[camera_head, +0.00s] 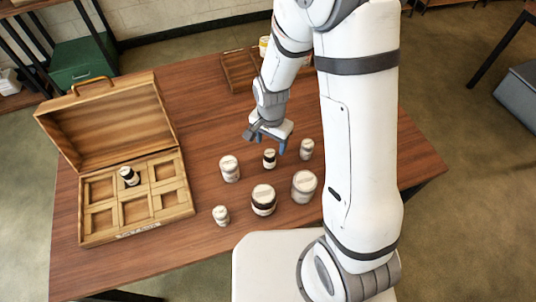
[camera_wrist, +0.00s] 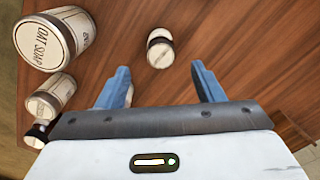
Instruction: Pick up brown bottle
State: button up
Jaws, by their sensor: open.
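A small dark brown bottle (camera_head: 269,159) with a pale label and light top stands upright on the wooden table, among several jars. My gripper (camera_head: 266,140) is above the table just behind it in the head view, fingers pointing down. In the wrist view my gripper (camera_wrist: 161,78) has its two blue fingers wide apart with nothing between them. A small bottle (camera_wrist: 160,48) with a pale label and dark band shows beyond the fingertips, between them; it looks like the brown bottle, but I cannot be sure. Another dark bottle (camera_head: 129,176) is in the open case.
The open wooden case (camera_head: 188,203) with compartments stands at the left. White jars (camera_head: 304,187) (camera_head: 230,168) (camera_head: 307,149), a dark-banded jar (camera_head: 263,200) and a small white bottle (camera_head: 221,215) stand close by. A wooden tray (camera_head: 238,70) is at the back. The table (camera_head: 200,120) is clear behind the jars.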

aim_at(270, 153)
notch_tip(270, 153, down, 8)
jog(key=b, duration=0.4)
jog(key=shift+a+b, duration=0.15)
jog(key=shift+b, duration=0.25)
jog(key=shift+s+r, duration=0.1)
jog(key=shift+r, duration=0.05)
jog(key=c, duration=1.1)
